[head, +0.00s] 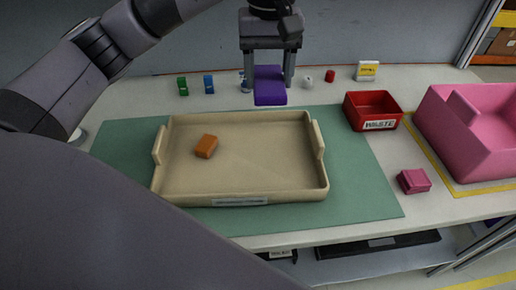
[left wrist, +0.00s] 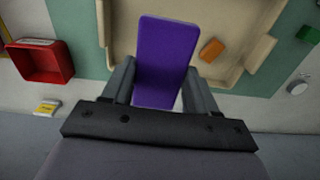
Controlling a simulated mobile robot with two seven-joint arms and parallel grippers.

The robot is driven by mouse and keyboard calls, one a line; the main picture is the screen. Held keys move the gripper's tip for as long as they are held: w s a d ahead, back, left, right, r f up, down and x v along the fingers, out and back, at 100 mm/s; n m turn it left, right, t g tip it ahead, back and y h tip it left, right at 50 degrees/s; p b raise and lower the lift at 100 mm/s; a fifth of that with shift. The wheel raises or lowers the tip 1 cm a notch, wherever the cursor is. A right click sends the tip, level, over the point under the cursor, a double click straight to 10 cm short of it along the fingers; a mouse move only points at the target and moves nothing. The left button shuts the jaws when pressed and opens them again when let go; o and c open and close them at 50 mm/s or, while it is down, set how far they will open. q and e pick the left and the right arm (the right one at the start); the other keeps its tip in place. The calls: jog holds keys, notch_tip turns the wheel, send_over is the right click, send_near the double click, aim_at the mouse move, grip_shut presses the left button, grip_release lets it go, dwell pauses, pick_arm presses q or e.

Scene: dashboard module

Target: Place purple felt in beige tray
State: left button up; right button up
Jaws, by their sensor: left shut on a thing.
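The purple felt (head: 270,86) is a flat purple block held between the fingers of my left gripper (head: 268,72). In the head view it hangs above the far edge of the beige tray (head: 250,185). In the left wrist view the purple felt (left wrist: 164,58) sits between both fingers of my left gripper (left wrist: 158,88), and the tray (left wrist: 122,40) shows behind it. An orange block (head: 206,146) lies inside the tray, left of its middle. My right gripper is not in view.
A red waste bin (head: 373,110) and a pink bin (head: 472,130) stand at the right, with a small pink block (head: 413,181) in front. Green (head: 183,86) and blue (head: 208,84) items stand at the back. The tray's right half is clear.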

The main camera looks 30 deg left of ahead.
pick_arm(q)
send_over(266, 157)
notch_tip(266, 157, down, 14)
jog(key=shift+s+f+b, duration=0.1)
jog(key=shift+f+b, duration=0.1)
jog(key=shift+b, duration=0.2)
notch_tip(266, 157, down, 5)
jog(key=shift+r, duration=0.2)
jog(key=shift+f, duration=0.15)
jog(key=o, duration=1.1)
